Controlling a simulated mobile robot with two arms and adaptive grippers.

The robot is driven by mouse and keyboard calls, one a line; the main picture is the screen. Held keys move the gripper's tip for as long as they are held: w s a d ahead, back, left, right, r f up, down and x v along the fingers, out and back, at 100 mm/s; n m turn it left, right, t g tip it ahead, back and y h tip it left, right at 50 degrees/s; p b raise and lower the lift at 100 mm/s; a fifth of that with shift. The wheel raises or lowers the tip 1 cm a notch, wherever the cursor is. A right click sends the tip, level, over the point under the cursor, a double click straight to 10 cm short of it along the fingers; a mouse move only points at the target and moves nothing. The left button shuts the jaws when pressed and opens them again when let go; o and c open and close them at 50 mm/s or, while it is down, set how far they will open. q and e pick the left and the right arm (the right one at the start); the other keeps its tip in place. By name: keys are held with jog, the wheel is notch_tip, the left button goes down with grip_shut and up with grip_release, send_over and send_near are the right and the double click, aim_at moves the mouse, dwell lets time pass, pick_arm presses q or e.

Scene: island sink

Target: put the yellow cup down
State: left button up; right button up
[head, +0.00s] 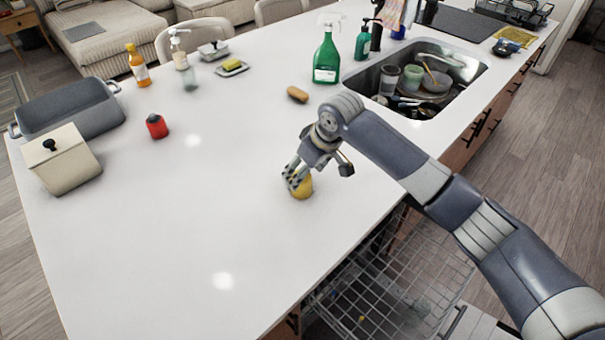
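The small yellow cup (302,189) is at the middle of the white island counter, left of the dishwasher opening. It appears to rest on the counter, though its contact is hard to see. My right gripper (318,174) is over it, reaching in from the right. Its fingers look spread: one covers the cup's upper left, and the other stands apart to the right, with a gap to the cup. The fingers hide part of the cup. My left gripper is not in view.
A dishwasher rack (395,275) is pulled out below the counter's front edge. A sink (430,85) with dishes is at the upper right. A green spray bottle (326,60), a sponge (297,94) and a red timer-like object (157,126) stand farther back. The counter's left front is clear.

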jog(key=b+v, duration=0.1)
jog(key=v, duration=0.9)
jog(key=shift+f, duration=0.1)
